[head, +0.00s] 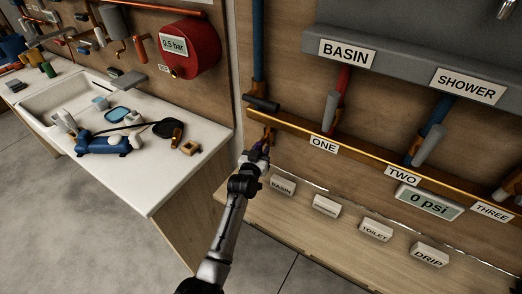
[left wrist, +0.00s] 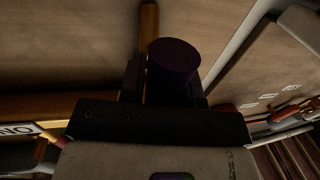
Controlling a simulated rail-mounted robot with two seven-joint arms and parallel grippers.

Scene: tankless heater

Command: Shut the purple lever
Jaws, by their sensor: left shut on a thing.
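The purple lever (left wrist: 174,62) shows in the left wrist view as a dark purple cylinder with its round end toward the camera. It sits between the two dark fingers of my left gripper (left wrist: 163,88), which is shut on it. A copper-coloured pipe runs just behind it. In the head view, my left gripper (head: 260,156) is at the left end of the copper pipe (head: 290,127), below a dark handle (head: 262,104). Only a small purple patch of the lever shows there. The rest of it is hidden by the gripper. My right gripper is in neither view.
Grey-handled valves hang by the ONE label (head: 323,144) and the TWO label (head: 402,174). A 0 psi display (head: 429,203) and several white labelled boxes, such as BASIN (head: 282,186), are below. A cluttered white counter (head: 150,185) with a sink stands left. The floor in front is clear.

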